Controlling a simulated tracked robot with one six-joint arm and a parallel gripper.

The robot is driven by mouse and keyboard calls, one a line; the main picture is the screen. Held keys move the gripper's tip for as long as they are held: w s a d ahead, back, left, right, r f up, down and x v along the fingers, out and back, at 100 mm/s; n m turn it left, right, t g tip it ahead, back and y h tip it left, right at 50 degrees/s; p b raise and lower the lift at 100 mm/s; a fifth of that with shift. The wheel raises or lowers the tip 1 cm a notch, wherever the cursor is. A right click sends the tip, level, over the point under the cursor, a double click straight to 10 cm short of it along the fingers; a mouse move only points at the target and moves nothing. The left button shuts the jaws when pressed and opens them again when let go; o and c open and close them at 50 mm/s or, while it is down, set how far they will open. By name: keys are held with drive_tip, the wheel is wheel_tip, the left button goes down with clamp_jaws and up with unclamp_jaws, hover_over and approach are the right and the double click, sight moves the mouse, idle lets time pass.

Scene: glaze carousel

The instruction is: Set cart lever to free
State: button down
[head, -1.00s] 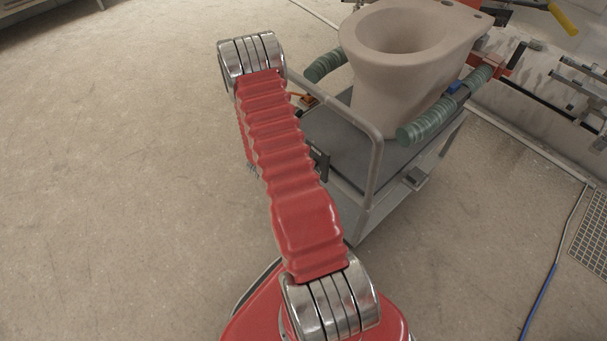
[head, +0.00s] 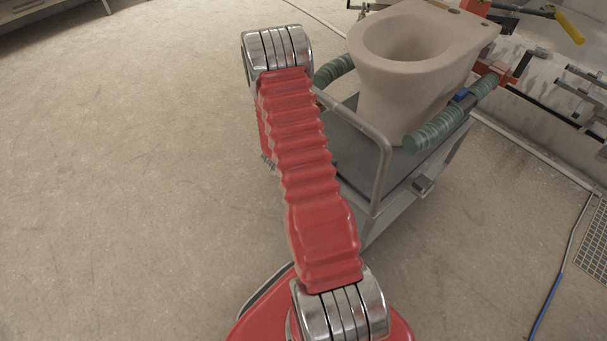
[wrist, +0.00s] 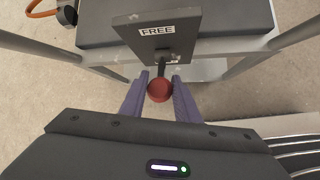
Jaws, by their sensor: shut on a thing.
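The cart (head: 376,172) is a grey metal trolley. Its lever shows in the wrist view as a short dark stem with a red ball knob (wrist: 160,90). The stem comes out below a dark plate (wrist: 178,44) lettered FREE. My gripper (wrist: 159,86) has its two purple fingers on either side of the knob, shut on it. In the head view my arm hides the lever, the plate and the gripper. Whether the lever is at the FREE end of its travel cannot be told.
A beige unglazed toilet bowl (head: 408,85) stands on the cart between green wrapped bars (head: 436,128). The cart's tubular rail (head: 382,165) is close to my arm. A blue hose (head: 548,300) and a floor grate (head: 592,245) lie at the right. The floor at left is clear.

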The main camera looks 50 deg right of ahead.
drive_tip(key=shift+w+d+r, duration=0.2)
drive_tip(key=shift+w+d, duration=0.05)
drive_tip(key=c, duration=1.7)
unclamp_jaws()
drive_tip(key=o, duration=0.3)
drive_tip(key=shift+s+a+f, duration=0.1)
drive_tip(key=shift+f, duration=0.05)
drive_tip(key=shift+o, duration=0.2)
drive_tip(key=shift+a, duration=0.1)
drive_tip(key=v, duration=1.3)
drive_tip(key=shift+a+r, duration=0.2)
drive_tip(key=shift+r, duration=0.05)
